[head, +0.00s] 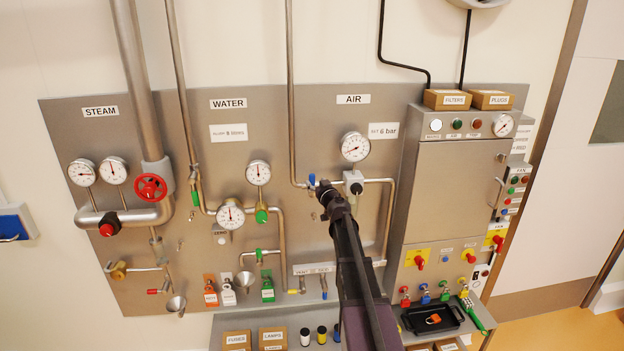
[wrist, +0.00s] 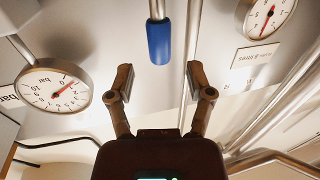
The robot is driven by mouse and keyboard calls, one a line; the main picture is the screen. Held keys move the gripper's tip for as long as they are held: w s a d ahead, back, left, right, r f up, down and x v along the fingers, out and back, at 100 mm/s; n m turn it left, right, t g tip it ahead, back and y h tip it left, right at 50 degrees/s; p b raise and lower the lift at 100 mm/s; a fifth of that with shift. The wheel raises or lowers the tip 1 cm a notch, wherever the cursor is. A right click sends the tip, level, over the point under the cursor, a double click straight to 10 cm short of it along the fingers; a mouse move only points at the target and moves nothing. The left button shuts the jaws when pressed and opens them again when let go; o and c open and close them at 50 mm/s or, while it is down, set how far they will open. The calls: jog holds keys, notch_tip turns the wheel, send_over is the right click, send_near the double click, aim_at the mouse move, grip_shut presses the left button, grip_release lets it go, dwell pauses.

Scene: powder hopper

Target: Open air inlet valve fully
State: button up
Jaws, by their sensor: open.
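The air inlet valve's blue lever handle (wrist: 158,41) hangs on a metal stem in the wrist view. It is seen ahead of my gripper (wrist: 162,82), roughly midway between the open fingertips, with nothing held. In the head view a small blue part of the valve (head: 312,179) shows on the AIR pipe, and my gripper (head: 325,192) is close beside it. My gripper and arm hide most of the valve body there. I cannot tell whether the fingers touch the handle.
The air gauge (head: 355,147) is above and right of my gripper; a dial (wrist: 55,85) also shows in the wrist view. A grey knob block (head: 353,182) sits just right. The steel cabinet (head: 455,190) stands further right. Water pipes and gauges (head: 258,173) are left.

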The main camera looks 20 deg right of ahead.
aim_at(313, 178)
jog(key=shift+w+d, duration=0.1)
jog(key=shift+w, duration=2.1)
grip_shut()
